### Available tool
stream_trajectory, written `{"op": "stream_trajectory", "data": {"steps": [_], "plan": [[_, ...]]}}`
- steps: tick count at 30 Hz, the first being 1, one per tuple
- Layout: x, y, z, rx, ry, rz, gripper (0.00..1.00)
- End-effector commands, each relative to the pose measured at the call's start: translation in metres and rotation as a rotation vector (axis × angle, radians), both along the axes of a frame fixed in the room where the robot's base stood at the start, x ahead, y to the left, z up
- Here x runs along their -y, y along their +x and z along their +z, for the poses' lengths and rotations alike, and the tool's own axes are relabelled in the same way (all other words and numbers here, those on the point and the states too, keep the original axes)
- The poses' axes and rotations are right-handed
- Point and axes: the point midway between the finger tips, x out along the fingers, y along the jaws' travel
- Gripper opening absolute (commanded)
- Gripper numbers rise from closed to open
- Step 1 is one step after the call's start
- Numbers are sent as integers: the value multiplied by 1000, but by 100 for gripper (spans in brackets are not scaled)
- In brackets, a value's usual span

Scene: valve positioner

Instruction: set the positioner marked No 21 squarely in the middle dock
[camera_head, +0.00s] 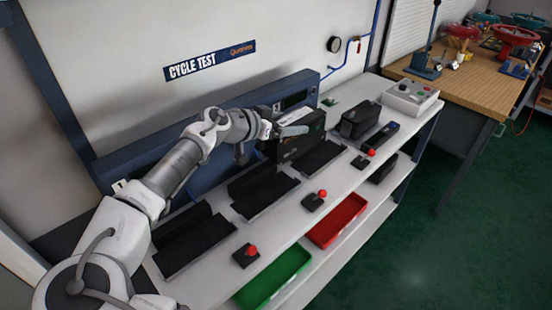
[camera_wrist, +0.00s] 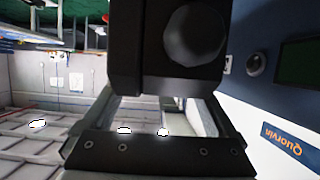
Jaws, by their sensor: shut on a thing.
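My gripper (camera_head: 287,130) is shut on a black box-shaped positioner (camera_head: 306,136), held at the back of the bench. In the wrist view the positioner (camera_wrist: 195,75) fills the top middle, with a round black knob, beyond my gripper's fingers (camera_wrist: 163,100). Its number cannot be read. Three black docks lie in a row along the bench: a left dock (camera_head: 195,248), a middle dock (camera_head: 268,198) and a right dock (camera_head: 322,158). The left and middle docks look empty. The positioner is to the right of the middle dock, near the right dock's back; its exact height cannot be told.
Red-knobbed controls (camera_head: 314,201) stand along the front of the docks. Another black unit (camera_head: 360,120) and a grey control box (camera_head: 410,97) stand at the right. A blue panel (camera_head: 100,170) runs behind the docks. Red (camera_head: 337,222) and green (camera_head: 272,280) trays sit below.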

Motion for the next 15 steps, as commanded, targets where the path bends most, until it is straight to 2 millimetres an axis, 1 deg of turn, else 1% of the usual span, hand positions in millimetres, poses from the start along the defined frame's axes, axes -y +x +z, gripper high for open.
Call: {"op": "stream_trajectory", "data": {"steps": [1,9,15], "plan": [[-7,-6,-2,4,-3,5,0],[-38,-48,-33,4,-7,7,0],[-57,-74,-53,5,-5,4,0]]}}
